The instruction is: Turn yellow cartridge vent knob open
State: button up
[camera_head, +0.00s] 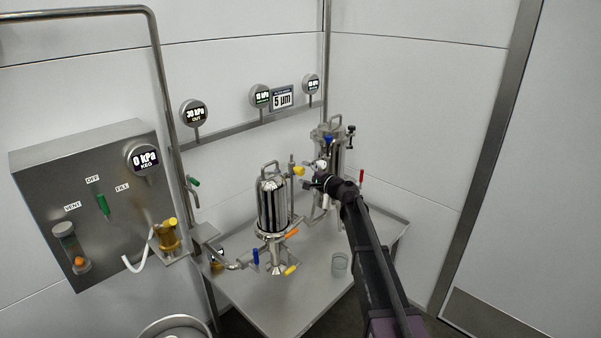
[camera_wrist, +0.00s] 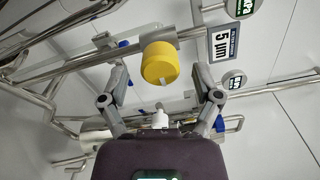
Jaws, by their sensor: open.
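The yellow cartridge vent knob (camera_head: 298,170) sits at the upper right of the front steel filter housing (camera_head: 272,206). In the wrist view the knob (camera_wrist: 158,64) is a round yellow cap with a small pale mark on its edge, on a steel pipe. My gripper (camera_head: 312,184) is just right of the knob in the head view. In the wrist view my gripper (camera_wrist: 162,78) is open, with one finger on each side of the knob and visible gaps to both. I cannot tell how far its tips stand from the knob in depth.
A second filter housing (camera_head: 330,150) stands behind my gripper. A clear cup (camera_head: 339,265) stands on the steel table (camera_head: 300,310). The front housing has orange, blue and yellow handles low down. Gauges and a 5 µm sign (camera_head: 282,97) hang behind. A control panel (camera_head: 85,205) is at left.

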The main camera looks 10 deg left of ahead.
jog(key=v, duration=0.9)
jog(key=shift+s+d, duration=0.3)
jog(key=s+d+f+n+g+h, duration=0.35)
jog(key=s+f, duration=0.35)
jog(key=s, duration=0.3)
jog(key=s+d+f+n+g+h, duration=0.2)
jog(key=s+f+n+g+h, duration=0.25)
jog(key=s, duration=0.45)
jog(key=s+d+f+n+g+h, duration=0.1)
jog(key=s+d+f+g+h, duration=0.2)
jog(key=s+d, duration=0.4)
jog(key=s+d+f+n+h, duration=0.1)
jog(key=s+d+f+h, duration=0.25)
jog(key=s+d, duration=0.4)
notch_tip(320, 180, up, 15)
jog(key=a+p, duration=0.1)
jog(key=p, duration=1.4)
jog(key=shift+s+a+f, duration=0.2)
jog(key=shift+s+a, duration=0.15)
jog(key=shift+s, duration=0.15)
jog(key=shift+c, duration=0.2)
